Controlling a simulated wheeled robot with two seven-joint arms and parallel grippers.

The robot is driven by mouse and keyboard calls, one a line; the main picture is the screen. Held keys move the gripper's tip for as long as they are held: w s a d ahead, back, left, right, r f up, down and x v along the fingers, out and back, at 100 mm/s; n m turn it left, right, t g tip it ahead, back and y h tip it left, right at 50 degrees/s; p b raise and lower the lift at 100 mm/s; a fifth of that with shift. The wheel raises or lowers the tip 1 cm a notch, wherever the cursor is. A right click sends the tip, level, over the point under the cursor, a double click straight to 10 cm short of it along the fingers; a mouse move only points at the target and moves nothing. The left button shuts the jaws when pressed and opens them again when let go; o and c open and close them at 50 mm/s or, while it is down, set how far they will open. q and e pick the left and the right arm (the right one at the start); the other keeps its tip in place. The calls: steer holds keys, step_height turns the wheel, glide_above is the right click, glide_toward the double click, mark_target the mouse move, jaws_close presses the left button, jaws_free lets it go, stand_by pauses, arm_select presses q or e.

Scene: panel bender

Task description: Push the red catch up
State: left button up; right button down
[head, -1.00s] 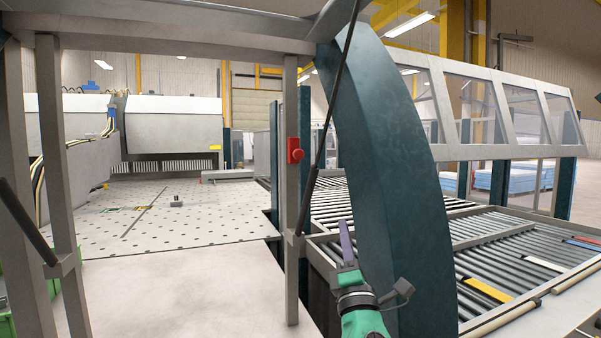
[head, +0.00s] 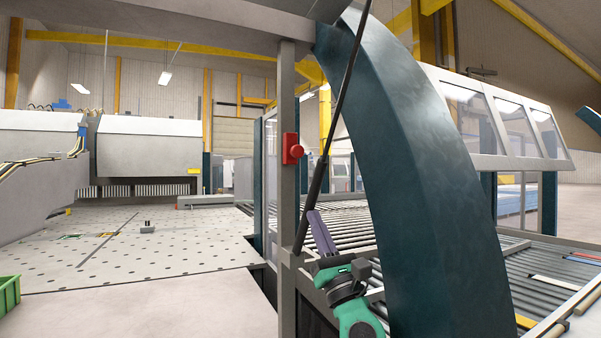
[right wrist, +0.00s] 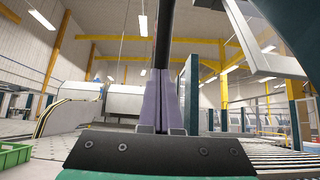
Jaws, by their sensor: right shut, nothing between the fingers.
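The red catch (head: 292,148) is a small red block with a round knob, on the upper part of a grey upright post in the head view. My right gripper (head: 313,214) has two long purple fingers pointing up, shut with nothing between them. Its tips are below and slightly right of the red catch, clearly apart from it in the picture. The fingers also stand in the middle of the right wrist view (right wrist: 160,100). My left gripper is not in view.
A black gas strut (head: 342,95) runs diagonally beside the post, close to my right fingertips; I cannot tell if they touch. A thick dark teal curved arm (head: 425,170) stands just right. A roller conveyor (head: 530,285) lies beyond. A perforated table (head: 110,245) is at left.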

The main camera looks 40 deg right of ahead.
steer(key=p, duration=0.1)
glide_toward(295, 158)
steer(key=w+d, duration=0.2)
steer(key=w, duration=0.2)
arm_select(q)
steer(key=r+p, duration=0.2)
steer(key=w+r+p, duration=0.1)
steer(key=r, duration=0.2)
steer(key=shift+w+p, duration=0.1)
steer(key=shift+p, duration=0.3)
arm_select(e)
step_height(295, 158, up, 4)
steer(key=shift+w+a+r, duration=0.1)
steer(key=shift+w+a, duration=0.05)
steer(key=shift+w, duration=0.1)
